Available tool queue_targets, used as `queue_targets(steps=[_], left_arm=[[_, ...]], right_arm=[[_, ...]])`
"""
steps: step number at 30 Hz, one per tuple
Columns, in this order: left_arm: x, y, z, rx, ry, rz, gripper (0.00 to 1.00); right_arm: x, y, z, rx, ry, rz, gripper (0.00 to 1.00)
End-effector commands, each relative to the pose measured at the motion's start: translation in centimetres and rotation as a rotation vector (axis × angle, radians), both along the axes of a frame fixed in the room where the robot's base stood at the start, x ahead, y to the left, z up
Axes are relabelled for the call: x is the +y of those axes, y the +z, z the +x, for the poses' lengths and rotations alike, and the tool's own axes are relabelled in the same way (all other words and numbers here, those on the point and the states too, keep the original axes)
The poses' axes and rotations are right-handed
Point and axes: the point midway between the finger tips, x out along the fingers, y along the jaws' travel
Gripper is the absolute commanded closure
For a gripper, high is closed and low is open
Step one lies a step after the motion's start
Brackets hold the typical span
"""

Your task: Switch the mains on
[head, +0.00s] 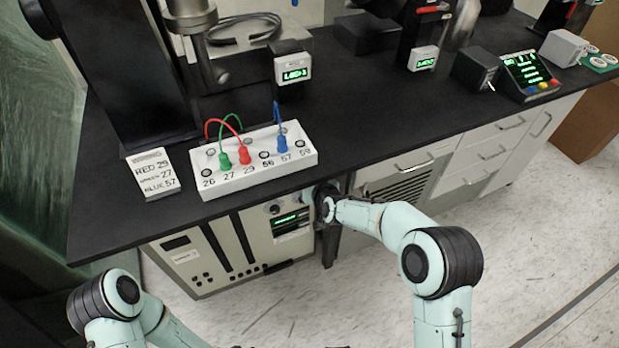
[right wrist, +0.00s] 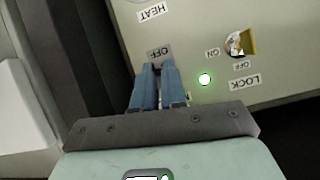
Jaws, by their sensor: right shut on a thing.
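The rack unit (head: 205,259) under the bench has a control panel on its right side. My right gripper (head: 313,196) is at the upper right of that panel. In the right wrist view its blue fingers (right wrist: 158,75) are close together against the panel (right wrist: 205,20), just below an upside-down OFF label (right wrist: 160,52). They are shut on a small part that looks like the mains switch; the fingers hide most of it. A green lamp (right wrist: 204,79) glows beside the fingers. My left arm shows at the lower left of the head view; its gripper is not in view.
A brass key (right wrist: 246,42) sits in a lock beside ON, OFF and LOCK labels. A HEAT label (right wrist: 155,11) is farther off. The black bench top (head: 380,130) overhangs the unit, with a white socket block (head: 290,165) near its edge. The floor in front is clear.

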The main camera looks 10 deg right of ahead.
Motion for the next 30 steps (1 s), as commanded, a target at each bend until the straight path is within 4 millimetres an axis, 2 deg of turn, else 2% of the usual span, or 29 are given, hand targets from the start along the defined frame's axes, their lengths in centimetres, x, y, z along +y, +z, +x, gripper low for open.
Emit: queue_targets(steps=[4, 6, 7, 16, 20, 23, 30], left_arm=[[0.0, -0.1, 0.0, 0.0, 0.0, 0.001, 0.57], [0.0, -0.1, 0.0, 0.0, 0.0, 0.001, 0.57], [0.0, -0.1, 0.0, 0.001, 0.001, 0.001, 0.57], [0.1, 0.0, 0.0, 0.0, 0.001, 0.001, 0.57], [0.0, 0.2, -0.2, 0.004, -0.001, -0.001, 0.57], [-0.2, 0.5, -0.5, 0.014, -0.005, -0.006, 0.57], [-0.8, 1.5, -1.8, 0.047, -0.019, -0.023, 0.57]], right_arm=[[0.0, -0.1, 0.0, 0.0, 0.001, 0.0, 1.0], [0.0, -0.1, 0.0, 0.0, 0.001, 0.0, 0.73], [0.0, -0.1, 0.0, 0.0, 0.001, 0.0, 0.64], [0.0, 0.0, -0.1, -0.001, 0.001, 0.001, 0.64], [-0.2, 0.5, -0.7, -0.001, 0.001, 0.001, 0.64], [-0.6, 1.2, -1.9, -0.001, 0.001, 0.001, 0.64], [-1.9, 3.9, -6.4, -0.002, 0.001, 0.001, 0.64]])
